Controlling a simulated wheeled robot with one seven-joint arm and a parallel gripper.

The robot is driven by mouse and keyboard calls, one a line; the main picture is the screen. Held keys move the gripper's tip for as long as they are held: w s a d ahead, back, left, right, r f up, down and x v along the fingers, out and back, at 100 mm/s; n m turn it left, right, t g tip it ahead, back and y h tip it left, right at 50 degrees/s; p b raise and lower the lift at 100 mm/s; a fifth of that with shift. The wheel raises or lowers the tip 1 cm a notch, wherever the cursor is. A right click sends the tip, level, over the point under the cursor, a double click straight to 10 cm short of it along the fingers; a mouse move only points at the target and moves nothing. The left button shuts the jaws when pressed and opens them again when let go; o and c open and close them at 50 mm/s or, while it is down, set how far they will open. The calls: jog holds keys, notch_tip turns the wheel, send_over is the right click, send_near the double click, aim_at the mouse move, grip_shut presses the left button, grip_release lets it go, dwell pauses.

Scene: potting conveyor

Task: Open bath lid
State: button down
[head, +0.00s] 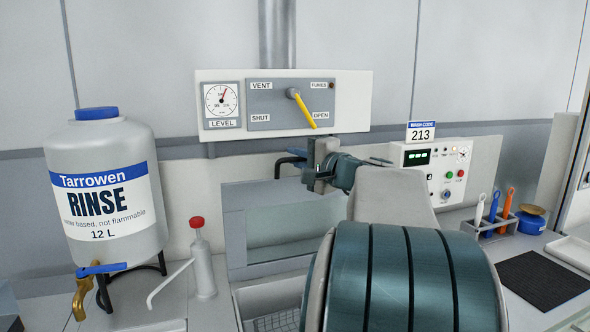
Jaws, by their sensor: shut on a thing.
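My gripper (313,171) is at the centre of the head view, just above a pale-framed, see-through panel. The panel appears to be the bath lid (234,226) and stands steeply raised at the back of the bath. My gripper is shut on a dark bent bar (287,162) that looks like the lid's handle; my fingers partly hide where it joins the lid. Below the panel, the bath's opening shows part of a wire basket (282,321). My own arm covers the right side of the lid and bath.
A rinse drum (107,235) and a red-capped wash bottle (203,262) stand to the left. Above, the yellow vent lever (302,108) points to OPEN. To the right are a control box (428,185), a tool rack (492,228) and a black mat (543,280).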

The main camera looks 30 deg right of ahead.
jog(key=shift+s+a+f+t+b, duration=0.15)
jog(key=shift+s+t+b, duration=0.15)
jog(key=shift+s+b, duration=0.55)
jog(key=shift+w, duration=0.1)
jog(key=c, duration=1.5)
grip_release()
jog(key=s+d+b, duration=0.1)
jog(key=s+d, duration=0.1)
jog(key=s, duration=1.1)
jog(key=shift+s+f, duration=0.3)
jog(key=shift+s, duration=0.05)
